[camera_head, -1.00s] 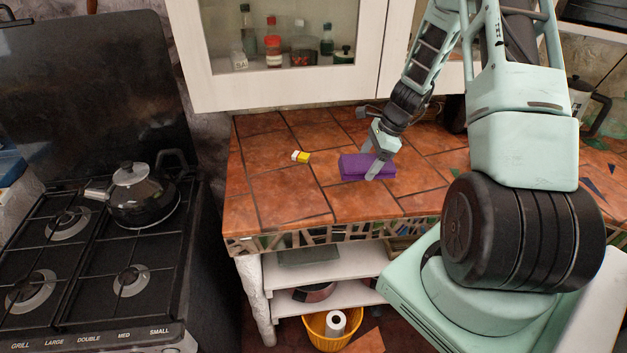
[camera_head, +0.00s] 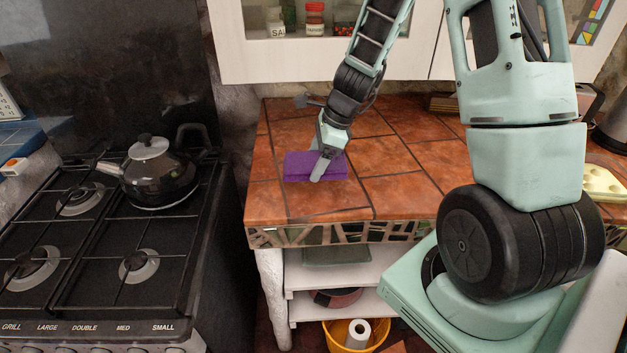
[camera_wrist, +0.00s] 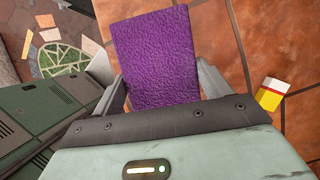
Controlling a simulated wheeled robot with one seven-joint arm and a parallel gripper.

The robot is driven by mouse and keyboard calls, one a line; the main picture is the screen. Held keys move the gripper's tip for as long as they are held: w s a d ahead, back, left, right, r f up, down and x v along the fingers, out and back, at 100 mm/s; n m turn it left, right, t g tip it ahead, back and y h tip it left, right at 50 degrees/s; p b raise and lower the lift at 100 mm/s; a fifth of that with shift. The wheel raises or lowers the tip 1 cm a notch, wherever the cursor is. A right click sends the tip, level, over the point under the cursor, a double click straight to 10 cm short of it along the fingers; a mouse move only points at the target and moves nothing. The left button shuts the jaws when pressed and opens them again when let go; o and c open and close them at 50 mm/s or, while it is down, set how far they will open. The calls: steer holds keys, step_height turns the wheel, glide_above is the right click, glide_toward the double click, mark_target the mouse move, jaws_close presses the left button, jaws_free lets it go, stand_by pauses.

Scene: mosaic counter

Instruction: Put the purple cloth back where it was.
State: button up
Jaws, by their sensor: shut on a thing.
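The purple cloth (camera_head: 300,167) is a folded, rectangular pad over the left part of the tiled counter. My gripper (camera_head: 321,166) is shut on it from above, with a finger visible at its front right. In the wrist view the cloth (camera_wrist: 155,58) sits between the two fingers (camera_wrist: 160,92) and hides part of the counter. It appears held above the counter, but the height of the gap is unclear.
The orange tiled counter (camera_head: 405,180) is mostly clear to the right. A small yellow, white and red item (camera_wrist: 271,94) lies on the tiles beside the cloth. A stove with a black kettle (camera_head: 158,178) stands left, beyond a gap. A wall cabinet (camera_head: 300,63) hangs above.

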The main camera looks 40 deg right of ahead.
mark_target(316, 187)
steer(key=shift+f, duration=2.7)
steer(key=shift+b, duration=0.3)
steer(key=shift+f, duration=0.2)
steer(key=o, duration=1)
steer(key=shift+r, duration=0.15)
